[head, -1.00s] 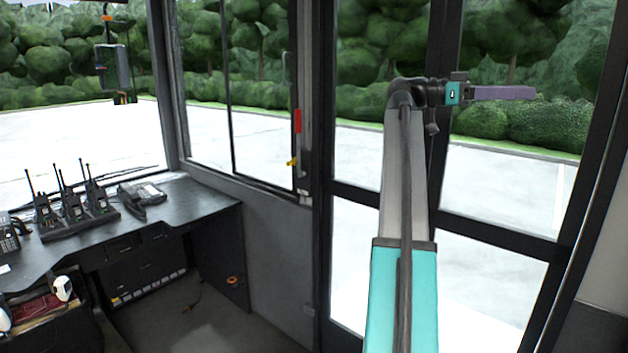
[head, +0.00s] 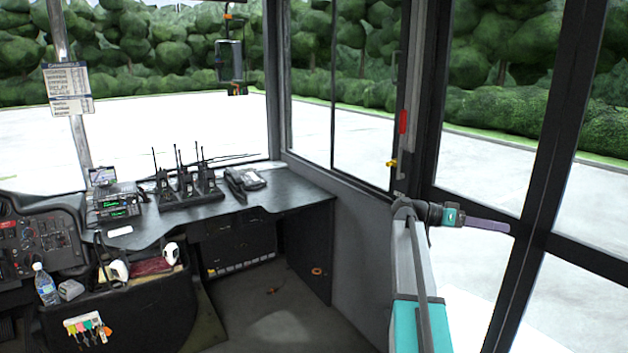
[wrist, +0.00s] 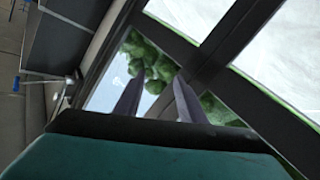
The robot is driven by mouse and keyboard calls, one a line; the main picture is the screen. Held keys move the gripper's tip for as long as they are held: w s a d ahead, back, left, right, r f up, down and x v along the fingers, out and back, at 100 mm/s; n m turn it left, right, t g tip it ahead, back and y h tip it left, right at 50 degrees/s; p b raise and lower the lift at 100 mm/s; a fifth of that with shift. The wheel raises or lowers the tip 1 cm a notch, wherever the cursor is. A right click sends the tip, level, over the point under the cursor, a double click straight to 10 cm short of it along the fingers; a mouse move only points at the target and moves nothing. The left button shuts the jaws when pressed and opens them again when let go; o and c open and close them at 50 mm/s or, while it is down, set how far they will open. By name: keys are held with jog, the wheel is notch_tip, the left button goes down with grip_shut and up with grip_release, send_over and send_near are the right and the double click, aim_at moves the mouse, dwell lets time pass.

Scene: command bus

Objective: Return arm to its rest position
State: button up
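My arm stands raised at the right of the head view, in front of the glass door (head: 478,270). Its teal and grey links rise from the bottom edge and bend at the top. My gripper (head: 506,228) points to the right there, with its purple-grey fingers seen side-on. In the wrist view the two fingers of my gripper (wrist: 159,76) are apart, with nothing between them. Dark door frame bars and glass show beyond them. I cannot tell how far the fingertips are from the door.
A dark desk (head: 290,190) with several radios (head: 187,185) and a phone (head: 245,180) stands left of my arm. A water bottle (head: 46,285) and a dashboard (head: 42,245) are at the far left. The floor (head: 265,315) between desk and arm is mostly clear.

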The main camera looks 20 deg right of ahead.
jog(key=w+a+f+n+t, duration=0.25)
jog(key=a+f, duration=0.35)
jog(key=f, duration=0.6)
jog(key=w+a+f+n+t, duration=0.1)
jog(key=w+a+f+n, duration=0.4)
jog(key=f, duration=0.7)
jog(key=s+a+f+n+t+y, duration=0.1)
jog(key=s+a+f+n, duration=0.1)
jog(key=a+f, duration=0.6)
jog(key=s+a+f+n+t+y, duration=0.1)
jog(key=a+f, duration=0.5)
jog(key=f, duration=0.4)
jog(key=s+a+f+n+y, duration=0.2)
jog(key=s+a+f+n, duration=0.1)
jog(key=s+a+f, duration=0.6)
jog(key=s+a+f+n+y, duration=0.2)
jog(key=s+a+f, duration=0.3)
jog(key=a+f, duration=0.4)
jog(key=s+a+f+n+y, duration=0.2)
jog(key=s+a+f+y, duration=0.1)
jog(key=s+a, duration=0.3)
jog(key=s+a+f+n+y, duration=0.2)
jog(key=s+a+f+y, duration=0.2)
jog(key=a, duration=0.5)
jog(key=shift+s+a+f, duration=0.4)
jog(key=shift+s+f, duration=0.1)
jog(key=shift+s, duration=0.75)
jog(key=shift+n+g, duration=0.25)
